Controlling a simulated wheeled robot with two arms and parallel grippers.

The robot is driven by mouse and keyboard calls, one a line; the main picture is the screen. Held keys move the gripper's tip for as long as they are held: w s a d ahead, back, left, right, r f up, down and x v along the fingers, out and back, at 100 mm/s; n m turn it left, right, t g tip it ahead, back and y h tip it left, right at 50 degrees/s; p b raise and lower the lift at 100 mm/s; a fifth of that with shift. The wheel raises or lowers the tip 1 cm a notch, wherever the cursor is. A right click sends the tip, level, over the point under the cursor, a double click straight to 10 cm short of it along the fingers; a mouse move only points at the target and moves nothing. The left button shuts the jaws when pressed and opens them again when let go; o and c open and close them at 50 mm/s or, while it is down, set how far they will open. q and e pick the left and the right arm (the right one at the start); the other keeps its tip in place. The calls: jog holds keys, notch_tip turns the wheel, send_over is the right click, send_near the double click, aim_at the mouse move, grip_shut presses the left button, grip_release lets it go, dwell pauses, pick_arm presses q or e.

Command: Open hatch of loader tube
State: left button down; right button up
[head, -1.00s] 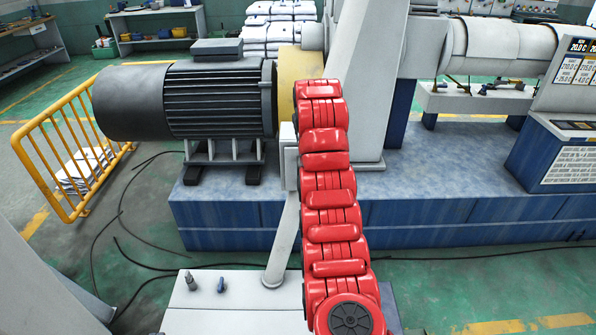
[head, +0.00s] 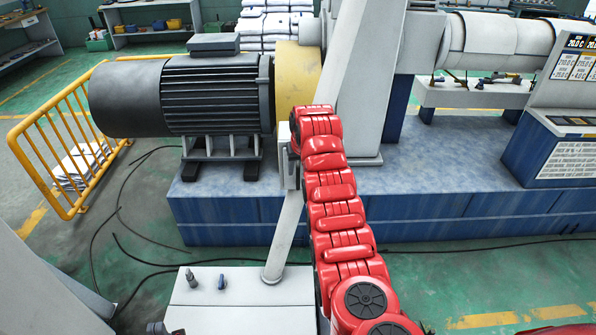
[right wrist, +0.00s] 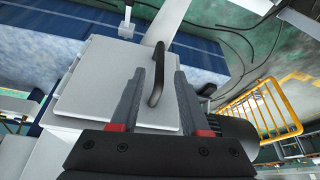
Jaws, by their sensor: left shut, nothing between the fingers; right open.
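The loader tube (head: 284,236) is a pale tube slanting up from a light grey box (head: 240,296) at the bottom of the head view. In the right wrist view the hatch (right wrist: 100,82) is a pale flat panel on a box, with a dark bar handle (right wrist: 157,74). The hatch appears shut. My right gripper (right wrist: 157,84) is open, its two grey fingers on either side of the handle in the picture. I cannot tell whether they touch it. The hatch's handle cannot be made out in the head view. I cannot make out my left gripper in any view.
A red segmented arm of mine crosses the middle of the head view, in front of the blue machine base (head: 430,207). A dark motor (head: 215,95) stands behind, beside a yellow railing (head: 58,150). Black cables (head: 130,235) lie on the green floor.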

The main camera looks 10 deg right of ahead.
aim_at(299, 173)
jog(key=shift+p+x, duration=0.55)
jog(key=shift+x, duration=1.85)
grip_shut()
